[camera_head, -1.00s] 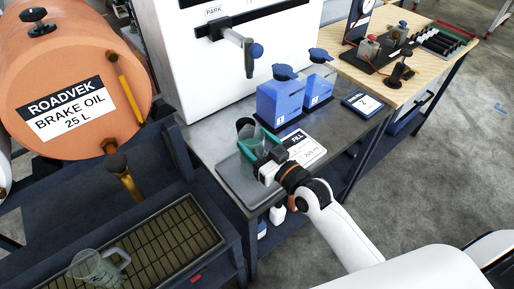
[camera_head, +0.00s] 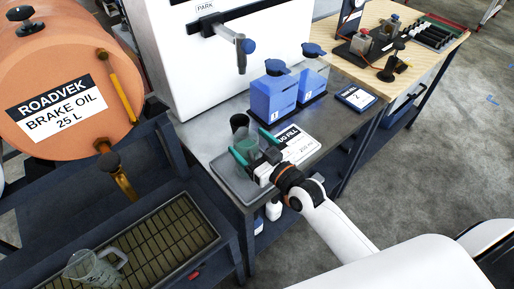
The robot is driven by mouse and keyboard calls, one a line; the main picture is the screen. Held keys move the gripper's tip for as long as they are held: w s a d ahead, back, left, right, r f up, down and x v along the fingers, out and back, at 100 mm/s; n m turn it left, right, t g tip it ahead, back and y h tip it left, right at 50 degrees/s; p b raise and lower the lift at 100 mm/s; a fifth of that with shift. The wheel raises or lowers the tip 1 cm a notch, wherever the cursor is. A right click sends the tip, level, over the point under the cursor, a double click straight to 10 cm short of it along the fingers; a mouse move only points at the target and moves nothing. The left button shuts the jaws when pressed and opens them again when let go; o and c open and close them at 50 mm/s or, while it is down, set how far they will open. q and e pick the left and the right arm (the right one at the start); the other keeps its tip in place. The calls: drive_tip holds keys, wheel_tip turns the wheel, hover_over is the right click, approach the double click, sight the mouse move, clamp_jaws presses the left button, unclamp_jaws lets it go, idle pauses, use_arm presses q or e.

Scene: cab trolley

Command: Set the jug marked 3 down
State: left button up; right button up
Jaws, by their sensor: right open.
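A clear jug (camera_head: 247,143) stands upright on a grey tray (camera_head: 232,181) on the metal bench; its number is hidden from this side, so I cannot read whether it is 3. My right gripper (camera_head: 254,146) reaches in from the lower right. Its teal fingers are open, one on each side of the jug. I cannot tell whether they still touch the glass. A second clear glass jug (camera_head: 92,268) with a handle stands on the drain grate at the lower left; its mark is not clearly legible. My left gripper is not in view.
A dark cup-like thing (camera_head: 239,122) is right behind the jug. A fill card (camera_head: 295,144) lies right of it. Two blue containers (camera_head: 273,97) stand behind. An orange brake oil drum (camera_head: 62,85) with a tap is left. A white cabinet (camera_head: 188,75) backs the bench.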

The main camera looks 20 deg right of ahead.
drive_tip(key=shift+s+d, duration=0.1)
drive_tip(key=shift+s, duration=0.2)
drive_tip(key=b+v, duration=0.2)
drive_tip(key=v, duration=0.9)
drive_tip(key=shift+s+r+b, duration=0.2)
drive_tip(key=shift+b, duration=0.2)
